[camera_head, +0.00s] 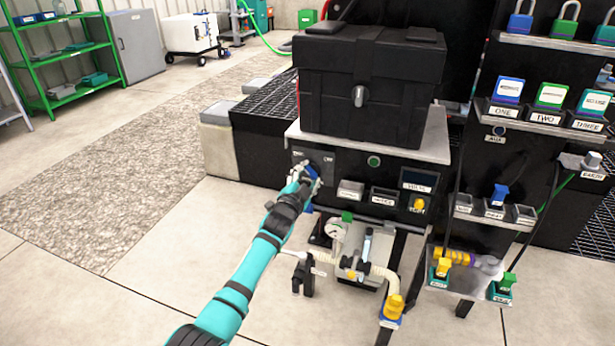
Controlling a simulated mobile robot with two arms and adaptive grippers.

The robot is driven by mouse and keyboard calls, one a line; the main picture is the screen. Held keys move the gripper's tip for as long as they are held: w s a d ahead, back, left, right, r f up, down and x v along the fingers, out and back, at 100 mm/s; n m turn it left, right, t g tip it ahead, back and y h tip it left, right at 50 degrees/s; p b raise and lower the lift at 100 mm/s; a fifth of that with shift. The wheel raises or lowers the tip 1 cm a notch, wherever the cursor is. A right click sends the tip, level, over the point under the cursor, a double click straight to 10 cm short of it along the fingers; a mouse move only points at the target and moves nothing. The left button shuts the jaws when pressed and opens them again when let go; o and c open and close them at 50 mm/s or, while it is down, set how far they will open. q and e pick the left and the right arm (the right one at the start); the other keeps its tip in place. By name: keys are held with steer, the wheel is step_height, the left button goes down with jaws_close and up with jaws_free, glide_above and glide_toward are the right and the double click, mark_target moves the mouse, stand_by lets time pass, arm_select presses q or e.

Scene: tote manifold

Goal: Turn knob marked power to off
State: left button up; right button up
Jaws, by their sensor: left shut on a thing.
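The power knob is blue and sits on a dark grey plate (322,158) at the left end of the black front panel (381,174). Small markings show at the plate's upper edge, too small to read surely. My left gripper (308,174) is at this plate, shut on the blue knob. The fingers hide most of the knob, so I cannot tell which way it points. My teal left arm comes up from the bottom to it. My right gripper is not in view.
A black case (367,85) stands on the shelf above the panel. A yellow valve knob (418,204) is to the right. A gauge (334,229) and hoses lie below. Padlocks and labelled blocks fill the right rack (540,128). The floor at left is clear.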

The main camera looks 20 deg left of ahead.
arm_select(q)
steer(key=shift+f, duration=0.1)
steer(key=o, duration=1.2)
steer(key=shift+s, duration=0.1)
steer(key=s, duration=1.2)
steer(key=shift+a, duration=0.25)
